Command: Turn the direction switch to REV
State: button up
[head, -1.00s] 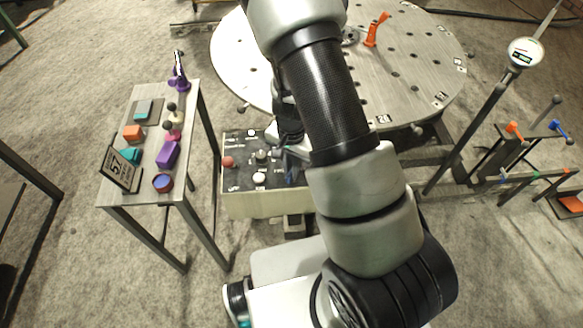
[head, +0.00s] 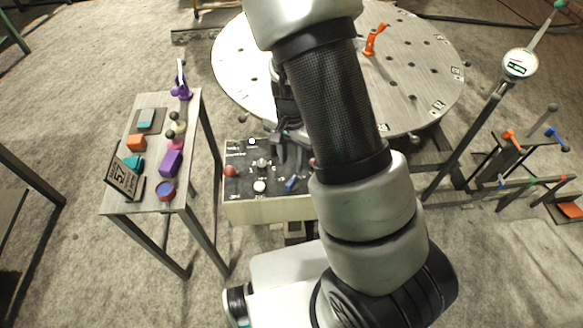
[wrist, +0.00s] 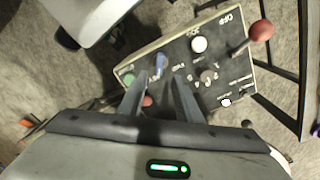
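The control box (head: 240,208) has a dark top panel, which also shows in the wrist view (wrist: 222,62). A blue switch lever (head: 291,184) sits near the front of the panel, right of a white button. I take it for the direction switch; its lettering is too small to read surely. In the wrist view the blue lever (wrist: 160,64) stands just beyond my fingertips. My gripper (wrist: 158,84) is open, its two fingers apart with nothing held. In the head view my gripper (head: 289,160) is over the panel, behind the blue lever. I cannot tell whether it touches anything.
The panel also carries a red ball lever (head: 230,171), a white button (head: 260,186) and a rotary knob (head: 262,163). A large round holed table (head: 400,90) stands behind. A side table (head: 190,115) with coloured blocks is left. A dial gauge on a post (head: 519,64) is right.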

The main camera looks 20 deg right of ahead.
notch_tip(320, 180, up, 9)
jog(key=p, duration=0.1)
jog(key=shift+f+p, duration=0.2)
jog(key=shift+p, duration=0.15)
jog(key=s+a+r+n+t+y+p, duration=0.1)
jog(key=s+r+n+p, duration=0.1)
jog(key=r, duration=0.8)
jog(key=s+a+r+n+t+y+p, duration=0.1)
jog(key=s+r+n+p, duration=0.15)
jog(key=r, duration=0.65)
jog(key=s+d+r+n+t+h+p, duration=0.2)
jog(key=s+r, duration=0.8)
jog(key=r, duration=0.5)
jog(key=n+t+p, duration=0.1)
jog(key=n+p, duration=0.1)
jog(key=shift+s+n+t, duration=0.3)
jog(key=shift+s+n, duration=0.05)
